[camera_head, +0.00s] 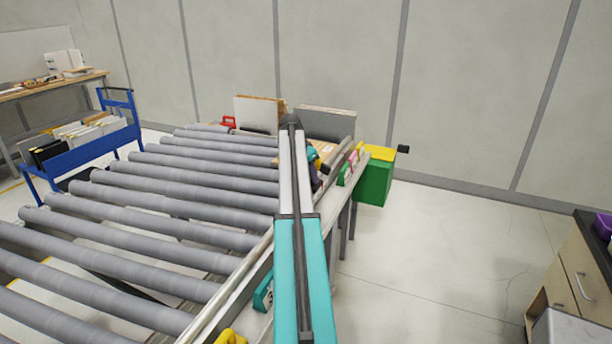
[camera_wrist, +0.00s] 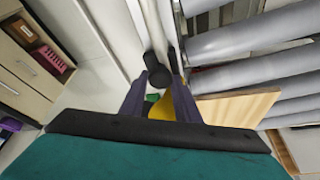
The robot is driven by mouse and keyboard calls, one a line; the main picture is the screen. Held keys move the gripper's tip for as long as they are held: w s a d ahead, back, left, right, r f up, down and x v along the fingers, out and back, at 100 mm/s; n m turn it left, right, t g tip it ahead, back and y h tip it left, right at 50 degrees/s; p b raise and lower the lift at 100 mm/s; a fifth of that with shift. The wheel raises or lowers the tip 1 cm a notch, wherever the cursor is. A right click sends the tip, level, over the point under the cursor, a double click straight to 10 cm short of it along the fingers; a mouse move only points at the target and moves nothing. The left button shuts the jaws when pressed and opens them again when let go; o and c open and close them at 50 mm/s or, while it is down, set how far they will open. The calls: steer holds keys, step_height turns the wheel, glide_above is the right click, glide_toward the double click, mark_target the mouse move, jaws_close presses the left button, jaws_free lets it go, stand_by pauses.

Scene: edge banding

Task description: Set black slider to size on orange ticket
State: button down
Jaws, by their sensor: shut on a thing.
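In the wrist view the two dark fingers of my gripper (camera_wrist: 160,80) point away from the camera. A black rounded piece, which I take to be the black slider (camera_wrist: 154,70), sits between their tips beside a pale rail, and the fingers are closed on it. The exact contact is partly hidden. In the head view my teal and silver arm covers the centre, and the teal wrist (camera_head: 313,158) shows just right of it near the rail. The fingers and slider cannot be made out there. I cannot make out the orange ticket or any size marks.
A roller conveyor (camera_head: 160,195) fills the left and middle. A green box (camera_head: 374,184) hangs at the rail's far right end. Upright panels (camera_head: 257,114) stand at the back. A blue cart (camera_head: 85,148) is at left, a drawer cabinet (camera_head: 568,275) at right. Floor between is clear.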

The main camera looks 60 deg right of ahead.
steer(key=shift+s+d, duration=0.1)
steer(key=shift+s, duration=0.1)
steer(key=c, duration=1.4)
jaws_free()
steer(key=shift+o, duration=0.2)
steer(key=shift+w, duration=0.2)
steer(key=shift+a+r, duration=0.1)
steer(key=shift+a, duration=0.1)
steer(key=b+v, duration=0.3)
steer(key=v, duration=1)
steer(key=shift+a+r, duration=0.2)
